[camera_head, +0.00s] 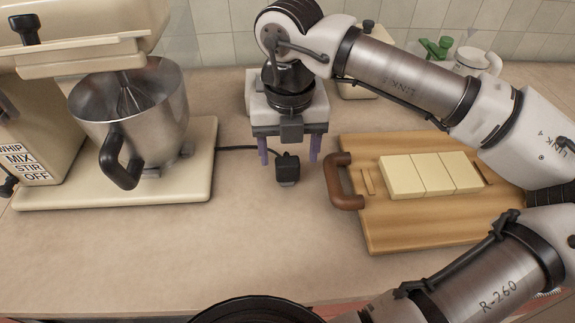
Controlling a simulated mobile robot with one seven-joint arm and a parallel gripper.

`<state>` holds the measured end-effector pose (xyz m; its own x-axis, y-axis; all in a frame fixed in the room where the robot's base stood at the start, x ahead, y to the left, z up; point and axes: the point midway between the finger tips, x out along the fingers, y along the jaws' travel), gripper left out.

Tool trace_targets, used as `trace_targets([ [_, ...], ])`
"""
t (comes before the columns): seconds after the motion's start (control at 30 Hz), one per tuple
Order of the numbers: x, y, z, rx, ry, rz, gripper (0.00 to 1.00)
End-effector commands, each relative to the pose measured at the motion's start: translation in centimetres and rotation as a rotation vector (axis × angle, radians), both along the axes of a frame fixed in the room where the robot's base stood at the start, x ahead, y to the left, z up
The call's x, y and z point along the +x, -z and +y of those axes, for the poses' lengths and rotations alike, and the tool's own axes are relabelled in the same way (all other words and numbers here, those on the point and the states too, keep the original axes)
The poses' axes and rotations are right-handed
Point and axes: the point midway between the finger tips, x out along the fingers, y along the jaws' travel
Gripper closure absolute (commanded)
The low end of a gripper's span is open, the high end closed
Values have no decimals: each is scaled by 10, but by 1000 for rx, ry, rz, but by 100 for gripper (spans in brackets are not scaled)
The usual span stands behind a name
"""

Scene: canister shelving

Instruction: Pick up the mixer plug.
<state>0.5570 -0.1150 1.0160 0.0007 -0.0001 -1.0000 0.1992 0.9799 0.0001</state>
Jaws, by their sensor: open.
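The mixer plug (287,169) is a small black block on the beige counter, to the right of the mixer base. A dark cord (236,148) runs from it to the left toward the cream stand mixer (163,191). My gripper (289,151) is open, with its two purple fingers pointing down, one on each side of the plug's upper part as seen here. The fingers look empty. I cannot tell from this view how high they are above the counter or whether they touch the plug.
A wooden board (400,232) with a brown handle (345,182) and pale blocks (431,174) lies to the right. The steel mixer bowl (133,103) has a black handle. A white mug (471,61) and a green item (436,47) stand at the back. The front counter (250,240) is clear.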

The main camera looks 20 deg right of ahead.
Motion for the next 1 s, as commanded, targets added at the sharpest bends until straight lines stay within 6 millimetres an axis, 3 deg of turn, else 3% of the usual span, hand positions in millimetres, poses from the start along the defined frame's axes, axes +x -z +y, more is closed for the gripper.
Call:
trace_targets([
  [0.23,2,32,2,0,-1,1,35],
  [0.53,2,38,2,0,0,0,36],
  [0.9,2,37,2,0,0,0,83],
  [1.0,2,37,2,0,0,0,83],
])
